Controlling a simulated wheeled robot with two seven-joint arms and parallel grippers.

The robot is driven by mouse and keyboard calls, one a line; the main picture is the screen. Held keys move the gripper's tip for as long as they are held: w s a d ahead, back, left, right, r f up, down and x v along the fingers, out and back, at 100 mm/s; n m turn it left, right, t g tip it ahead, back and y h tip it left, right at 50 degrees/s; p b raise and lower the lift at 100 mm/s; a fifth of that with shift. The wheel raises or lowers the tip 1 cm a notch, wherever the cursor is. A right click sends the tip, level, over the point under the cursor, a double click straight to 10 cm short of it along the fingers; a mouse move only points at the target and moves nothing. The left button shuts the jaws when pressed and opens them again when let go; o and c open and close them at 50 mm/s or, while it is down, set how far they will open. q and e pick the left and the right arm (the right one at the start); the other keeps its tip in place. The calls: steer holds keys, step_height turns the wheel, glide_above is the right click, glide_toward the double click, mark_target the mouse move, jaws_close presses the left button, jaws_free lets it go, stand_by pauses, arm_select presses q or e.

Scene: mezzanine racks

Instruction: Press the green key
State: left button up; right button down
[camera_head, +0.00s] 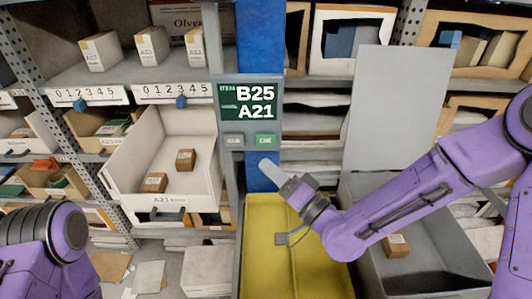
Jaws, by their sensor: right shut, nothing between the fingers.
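The panel reads B25 and A21. My right gripper (268,168) is shut and empty, its tip just below the green key in the picture. I cannot tell how far the tip is from the panel in depth. My left arm shows at the lower left, but its gripper is out of view.
An open white drawer (128,180) marked A21 with two small brown boxes juts out left of the panel. A yellow bin (262,240) lies below my right gripper. A grey bin (440,285) with a brown box (396,246) is at right, partly behind my arm.

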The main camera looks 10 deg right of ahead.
step_height(320, 180, down, 3)
steer(key=b, duration=0.1)
arm_select(q)
steer(key=shift+f+p, duration=0.5)
steer(key=shift+p, duration=0.15)
arm_select(e)
glide_toward(259, 140)
steer(key=shift+s+a+x, duration=0.1)
steer(key=shift+a+x, duration=0.05)
steer(key=shift+x, duration=0.7)
steer(key=shift+s+a+x, duration=0.15)
steer(key=shift+x, duration=0.65)
steer(key=shift+s+a+x, duration=0.1)
steer(key=shift+a+x, duration=0.1)
steer(key=shift+x, duration=0.65)
steer(key=shift+r, duration=0.15)
arm_select(q)
steer(key=shift+f, duration=0.1)
arm_select(e)
steer(key=shift+w+d, duration=0.1)
steer(key=shift+w, duration=0.3)
steer(key=shift+w+d, duration=0.1)
steer(key=shift+w, duration=0.35)
arm_select(q)
steer(key=shift+f, duration=0.15)
arm_select(e)
steer(key=shift+s, duration=0.9)
